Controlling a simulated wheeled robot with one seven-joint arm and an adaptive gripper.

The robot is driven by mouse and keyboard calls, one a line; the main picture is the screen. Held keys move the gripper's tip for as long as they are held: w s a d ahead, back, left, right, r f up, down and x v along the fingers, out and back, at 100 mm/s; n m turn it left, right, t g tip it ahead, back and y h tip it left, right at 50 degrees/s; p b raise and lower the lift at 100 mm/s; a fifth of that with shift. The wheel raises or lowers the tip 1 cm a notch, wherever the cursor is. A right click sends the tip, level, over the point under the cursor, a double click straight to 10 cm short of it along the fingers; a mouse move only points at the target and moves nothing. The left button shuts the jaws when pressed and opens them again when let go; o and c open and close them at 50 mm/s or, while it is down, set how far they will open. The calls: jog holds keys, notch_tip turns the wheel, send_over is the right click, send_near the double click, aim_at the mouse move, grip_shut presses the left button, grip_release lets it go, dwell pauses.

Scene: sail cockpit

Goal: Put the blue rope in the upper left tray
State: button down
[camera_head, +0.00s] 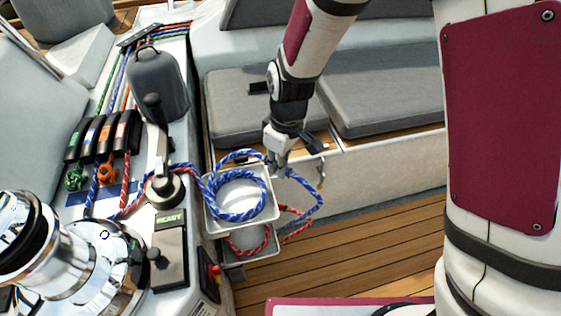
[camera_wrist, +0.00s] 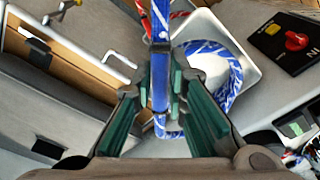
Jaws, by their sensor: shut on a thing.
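The blue rope (camera_head: 236,214), blue with white flecks, lies in loops over the upper left tray (camera_head: 211,228), a white square tray. One stretch hangs past the tray's right side, and another runs left to the deck hardware. My gripper (camera_head: 281,168) is at the tray's far right corner. In the wrist view my gripper (camera_wrist: 163,95) has a strand of blue rope (camera_wrist: 159,50) between its green-padded fingers, shut on it. The coil and tray (camera_wrist: 251,77) show just beyond the fingers. The fingertips are partly hidden by the rope in the head view.
A lower tray holding red rope (camera_head: 247,240) sits under the white tray. A black winch handle (camera_head: 158,150), a chrome winch (camera_head: 95,255) and a READY panel (camera_head: 170,250) stand to the left. Grey bench cushions (camera_head: 385,90) lie behind. The wooden floor (camera_head: 370,240) at right is clear.

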jog(key=c, duration=1)
grip_release()
jog(key=shift+c, duration=0.2)
jog(key=shift+r+p, duration=3.05)
jog(key=shift+r, duration=1.45)
